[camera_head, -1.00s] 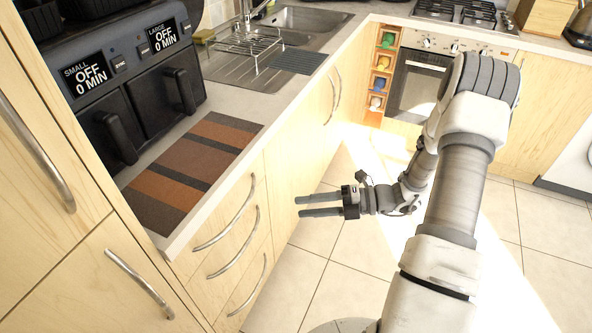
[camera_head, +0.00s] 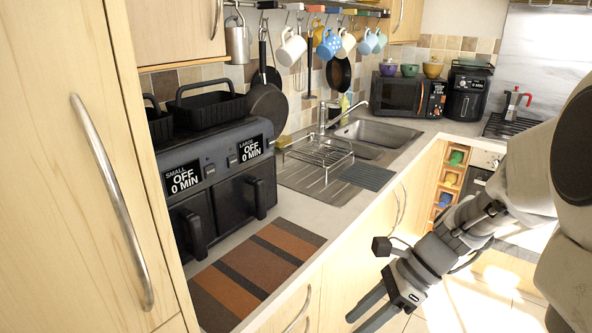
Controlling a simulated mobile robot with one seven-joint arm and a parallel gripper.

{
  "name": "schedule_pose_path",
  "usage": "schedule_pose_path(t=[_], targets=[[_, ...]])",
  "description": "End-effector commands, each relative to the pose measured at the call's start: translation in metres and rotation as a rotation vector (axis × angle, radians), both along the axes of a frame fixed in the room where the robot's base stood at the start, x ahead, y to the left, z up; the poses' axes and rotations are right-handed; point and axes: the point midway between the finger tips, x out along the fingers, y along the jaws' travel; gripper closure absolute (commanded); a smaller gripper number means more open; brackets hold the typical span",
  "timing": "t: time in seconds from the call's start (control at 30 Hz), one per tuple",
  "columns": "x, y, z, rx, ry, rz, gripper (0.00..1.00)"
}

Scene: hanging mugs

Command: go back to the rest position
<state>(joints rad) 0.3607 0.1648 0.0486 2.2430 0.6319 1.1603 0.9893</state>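My gripper (camera_head: 362,312) is at the lower right of the head view, in front of the lower cabinets. Its two fingers point down and left with a gap between them, and nothing shows between them. The tips are near the bottom edge of the picture. My arm fills the right side. Several mugs hang from a rail under the wall cupboards, well above and behind the gripper: a white mug (camera_head: 292,47), a blue dotted mug (camera_head: 328,46), a cream mug (camera_head: 346,44) and a light blue mug (camera_head: 369,42). A metal mug (camera_head: 238,44) hangs further left.
The counter holds a black double fryer (camera_head: 215,180), a striped mat (camera_head: 258,270), a wire dish rack (camera_head: 318,153) by the sink (camera_head: 375,133), and a microwave (camera_head: 408,94). A tall cabinet (camera_head: 60,170) stands close at left. Some bright floor shows below my arm.

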Motion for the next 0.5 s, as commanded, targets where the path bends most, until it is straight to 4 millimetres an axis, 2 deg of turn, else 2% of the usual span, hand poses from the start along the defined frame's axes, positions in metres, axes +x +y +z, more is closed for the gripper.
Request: schedule_pose_path(t=[0.03, 0.5], targets=[[-0.007, 0.001, 0.016, -0.047, -0.079, 0.087, 0.55], [-0.055, -0.013, 0.108, -0.473, -0.695, 0.940, 0.55]])
